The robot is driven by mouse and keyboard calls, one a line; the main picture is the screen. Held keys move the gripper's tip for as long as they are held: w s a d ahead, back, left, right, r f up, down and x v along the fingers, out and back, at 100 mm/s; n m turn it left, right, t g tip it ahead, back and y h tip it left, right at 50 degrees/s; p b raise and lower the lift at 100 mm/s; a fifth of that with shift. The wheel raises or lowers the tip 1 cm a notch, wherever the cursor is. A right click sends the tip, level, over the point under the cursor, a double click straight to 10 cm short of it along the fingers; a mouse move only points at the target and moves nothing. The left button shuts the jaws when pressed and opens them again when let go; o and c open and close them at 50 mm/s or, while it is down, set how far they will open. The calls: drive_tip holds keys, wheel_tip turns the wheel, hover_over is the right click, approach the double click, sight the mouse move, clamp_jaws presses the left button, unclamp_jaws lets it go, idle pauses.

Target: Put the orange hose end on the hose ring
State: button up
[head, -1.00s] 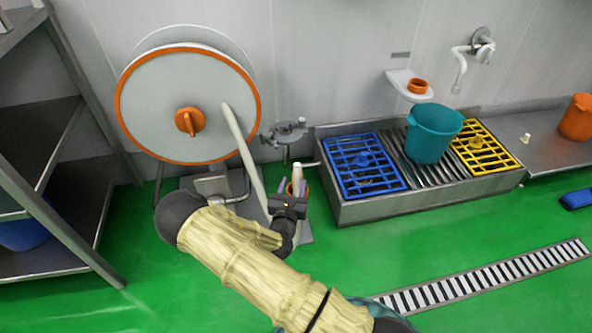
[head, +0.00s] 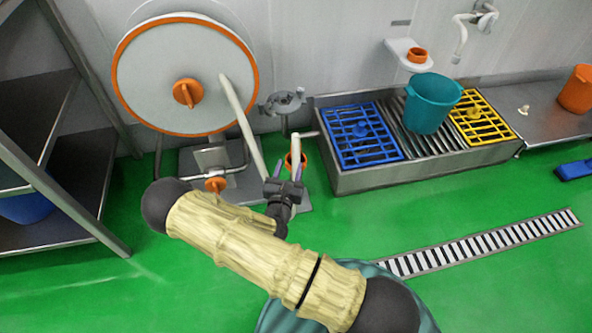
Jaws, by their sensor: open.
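An orange collar (head: 296,160) with a short white tube (head: 295,145) standing up from it is just beyond my gripper, low on a grey stand; I take it for the hose end. The grey ring-shaped head (head: 283,102) of the stand, likely the hose ring, sits above and beyond it, apart from the orange collar. My gripper (head: 288,174) is open, its fingers pointing toward the orange collar. I cannot tell whether they touch it. The white hose (head: 242,125) hangs from the reel down to near my gripper, where its lower end is hidden.
The orange-rimmed reel (head: 150,90) stands at left behind my arm, with an orange fitting (head: 215,184) at its base. A metal trough (head: 400,178) with blue and yellow grates and a teal bucket (head: 432,105) lies right. Shelving (head: 40,140) is far left. Green floor is free in front.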

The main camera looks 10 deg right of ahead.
drive_tip(key=s+d+r+m+g+y, duration=0.2)
drive_tip(key=s+r+m+g, duration=0.5)
drive_tip(key=m, duration=0.8)
drive_tip(key=s+d+r+m+g+y, duration=0.2)
drive_tip(key=s+r+m+g+y, duration=0.3)
drive_tip(key=s+r+m, duration=0.6)
drive_tip(key=r+m+g, duration=0.1)
drive_tip(key=m, duration=0.4)
drive_tip(key=shift+s+d+g, duration=0.25)
drive_tip(key=shift+s+g, duration=0.1)
drive_tip(key=shift+g, duration=0.05)
